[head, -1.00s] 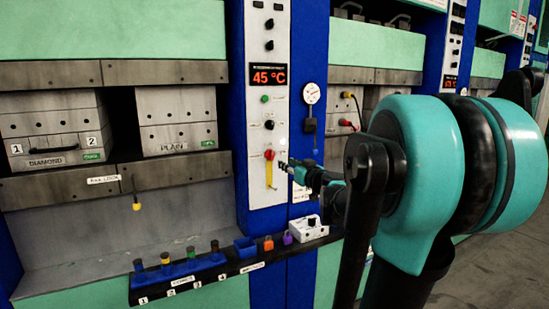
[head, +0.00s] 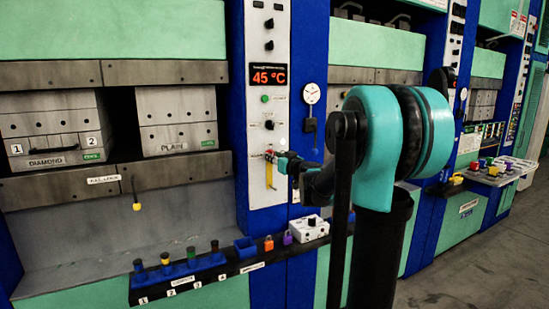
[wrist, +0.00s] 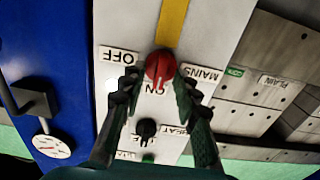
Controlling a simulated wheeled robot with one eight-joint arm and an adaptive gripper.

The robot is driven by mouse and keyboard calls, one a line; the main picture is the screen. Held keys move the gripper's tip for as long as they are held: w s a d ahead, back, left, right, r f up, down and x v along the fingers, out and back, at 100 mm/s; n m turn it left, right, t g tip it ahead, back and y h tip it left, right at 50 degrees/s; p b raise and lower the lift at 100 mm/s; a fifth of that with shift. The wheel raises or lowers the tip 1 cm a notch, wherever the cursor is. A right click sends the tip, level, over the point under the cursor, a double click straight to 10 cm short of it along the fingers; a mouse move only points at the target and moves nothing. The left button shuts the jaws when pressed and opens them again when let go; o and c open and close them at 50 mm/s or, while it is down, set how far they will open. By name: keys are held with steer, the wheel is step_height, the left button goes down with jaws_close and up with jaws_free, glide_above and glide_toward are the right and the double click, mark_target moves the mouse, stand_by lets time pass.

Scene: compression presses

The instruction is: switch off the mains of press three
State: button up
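The red mains knob (wrist: 160,66) is on the white control panel (wrist: 120,30), between the labels OFF (wrist: 118,54) and MAINS (wrist: 201,74). The label ON lies just below it in the wrist view, and the knob's pale mark points toward ON. My gripper (wrist: 157,78) is open, with one finger on each side of the knob. A small gap shows at the left finger; contact at the right finger is unclear. In the head view my gripper (head: 281,162) is at the panel and largely hides the knob.
A black knob (wrist: 146,128) is below the red one in the wrist view. A gauge and black bracket (wrist: 36,98) stick out beside the panel. In the head view a ledge (head: 140,295) below carries coloured pegs, padlocks and a white box (head: 308,228).

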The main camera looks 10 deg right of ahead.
steer(key=shift+c, duration=0.6)
jaws_close()
